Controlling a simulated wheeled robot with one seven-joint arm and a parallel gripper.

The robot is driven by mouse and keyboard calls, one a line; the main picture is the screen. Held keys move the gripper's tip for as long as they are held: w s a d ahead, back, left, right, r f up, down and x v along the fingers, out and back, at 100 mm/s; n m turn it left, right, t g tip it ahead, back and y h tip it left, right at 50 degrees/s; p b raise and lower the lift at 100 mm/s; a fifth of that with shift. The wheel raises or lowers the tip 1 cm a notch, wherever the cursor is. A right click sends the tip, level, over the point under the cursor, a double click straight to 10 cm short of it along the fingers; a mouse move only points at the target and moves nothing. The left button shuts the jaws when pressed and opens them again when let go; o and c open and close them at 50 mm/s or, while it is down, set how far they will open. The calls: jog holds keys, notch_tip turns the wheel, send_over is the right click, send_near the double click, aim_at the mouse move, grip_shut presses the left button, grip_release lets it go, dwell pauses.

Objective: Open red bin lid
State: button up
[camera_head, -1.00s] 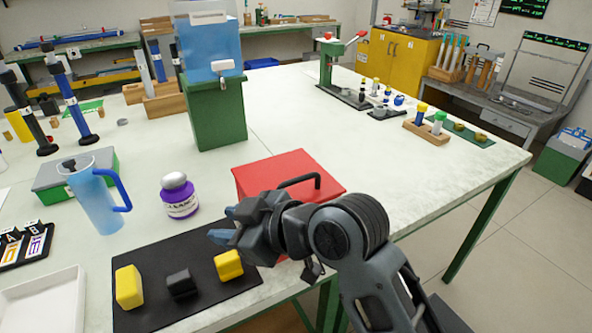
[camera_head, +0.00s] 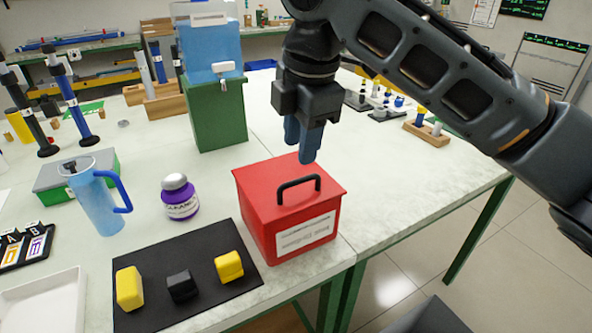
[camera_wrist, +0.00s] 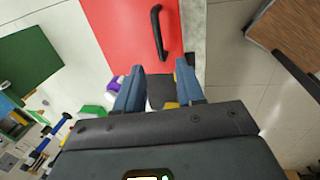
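The red bin (camera_head: 275,235) stands on the white table near its front edge, with a white label on its front. Its red lid (camera_head: 258,187) is closed, and a black handle (camera_head: 299,190) arches over it. My gripper (camera_head: 301,150) hangs above the back of the lid, fingers pointing down, apart from the handle. In the wrist view the blue fingers (camera_wrist: 160,92) are spread with nothing between them. There the lid (camera_wrist: 120,32) and the handle (camera_wrist: 158,34) lie ahead of the fingertips.
Left of the bin is a black mat (camera_head: 205,284) with two yellow blocks and a black block. A purple jar (camera_head: 180,200) and a blue pitcher (camera_head: 97,197) stand behind it. A green dispenser stand (camera_head: 216,115) is behind the bin. The table to the bin's right is clear.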

aim_at(295, 181)
jog(key=f, duration=0.5)
jog(key=w+f, duration=0.1)
jog(key=f, duration=0.1)
jog(key=shift+w+a+f, duration=0.1)
jog(key=shift+a+f, duration=0.05)
jog(key=shift+a, duration=0.25)
jog(key=shift+c, duration=0.4)
grip_shut()
